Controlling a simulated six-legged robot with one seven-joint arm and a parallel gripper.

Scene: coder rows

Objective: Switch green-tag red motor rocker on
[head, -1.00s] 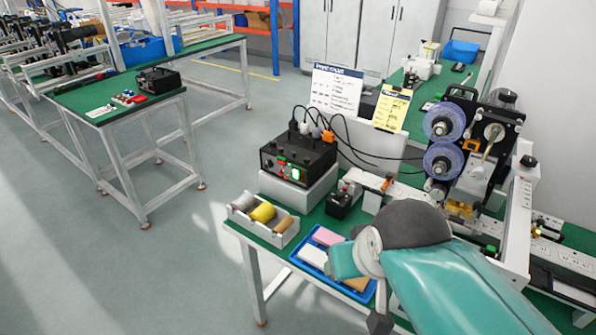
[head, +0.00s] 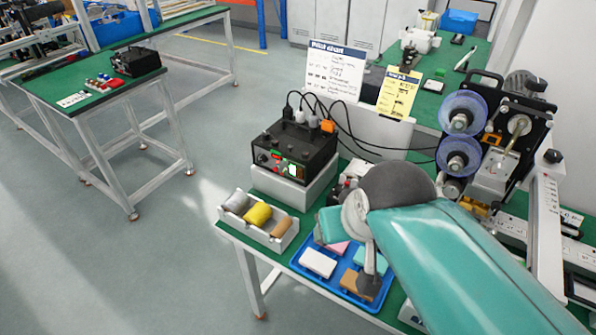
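A black control box (head: 296,145) stands on a light grey block on the green-topped bench, in the middle of the head view. Its front panel has a bright green-and-white lit part (head: 293,170), with small red and green marks to the left. They are too small to tell which is the motor rocker or how it is set. Plugs and black cables rise from the box top. A teal and grey limb of mine crosses the lower right, in front of the bench and apart from the box in the picture. No gripper fingers can be made out.
A grey tray (head: 232,228) of spools and a blue tray (head: 375,303) of blocks lie in front of the box. White (head: 334,72) and yellow (head: 398,92) signs stand behind. A reel machine (head: 500,140) is at right. A second black box (head: 136,61) is on the left table. Floor between is clear.

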